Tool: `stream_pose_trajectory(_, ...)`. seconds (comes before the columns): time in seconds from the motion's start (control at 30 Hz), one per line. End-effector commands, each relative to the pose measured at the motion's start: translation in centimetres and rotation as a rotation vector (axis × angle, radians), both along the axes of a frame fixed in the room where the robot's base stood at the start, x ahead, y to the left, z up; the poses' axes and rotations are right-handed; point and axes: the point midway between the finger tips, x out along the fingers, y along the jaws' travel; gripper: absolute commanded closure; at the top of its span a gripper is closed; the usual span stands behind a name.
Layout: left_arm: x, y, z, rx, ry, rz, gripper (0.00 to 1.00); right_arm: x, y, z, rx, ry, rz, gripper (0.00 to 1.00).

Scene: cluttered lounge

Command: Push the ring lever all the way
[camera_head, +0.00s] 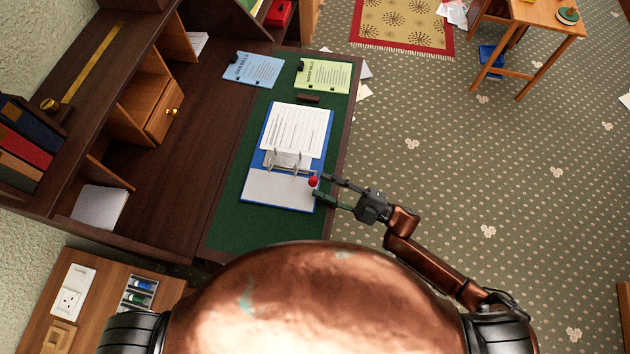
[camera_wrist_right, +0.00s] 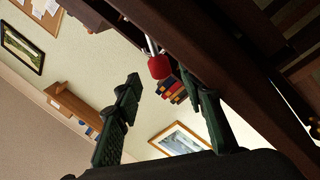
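A blue lever-arch binder (camera_head: 296,140) lies open on the green desk mat, with printed sheets on its upper part and a metal ring mechanism (camera_head: 288,162) across its middle. The ring lever's red tip (camera_head: 313,181) is at the binder's right edge. My right gripper (camera_head: 320,186) is open at that edge, with its fingertips close to the red tip. In the right wrist view the red knob (camera_wrist_right: 159,66) is between and beyond the two spread fingers (camera_wrist_right: 168,85). I cannot tell if a finger touches it. My left gripper is not in view.
The green desk mat (camera_head: 237,217) is clear to the binder's left. A blue booklet (camera_head: 253,70) and a green booklet (camera_head: 323,75) lie beyond it, near a small dark block (camera_head: 308,99). Wooden desk compartments (camera_head: 145,100) stand on the left. Patterned carpet (camera_head: 450,150) lies right of the desk.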

Motion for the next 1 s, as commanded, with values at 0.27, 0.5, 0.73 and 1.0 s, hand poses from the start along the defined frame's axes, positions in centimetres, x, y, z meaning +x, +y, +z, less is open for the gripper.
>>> stream_pose_trajectory(0.27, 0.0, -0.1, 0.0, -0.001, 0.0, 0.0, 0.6, -1.9, -5.3, -1.3, -0.003, 0.003, -0.002, 0.63)
stream_pose_trajectory(0.5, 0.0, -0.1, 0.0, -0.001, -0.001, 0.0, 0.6, -2.5, -7.2, -1.7, -0.001, 0.001, -0.002, 0.63)
stream_pose_trajectory(0.73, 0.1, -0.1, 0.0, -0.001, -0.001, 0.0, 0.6, -2.6, -7.4, -1.7, -0.001, 0.0, -0.001, 0.63)
stream_pose_trajectory(1.0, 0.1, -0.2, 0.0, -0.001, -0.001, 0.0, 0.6, -2.6, -7.3, -1.7, -0.001, 0.0, -0.001, 0.63)
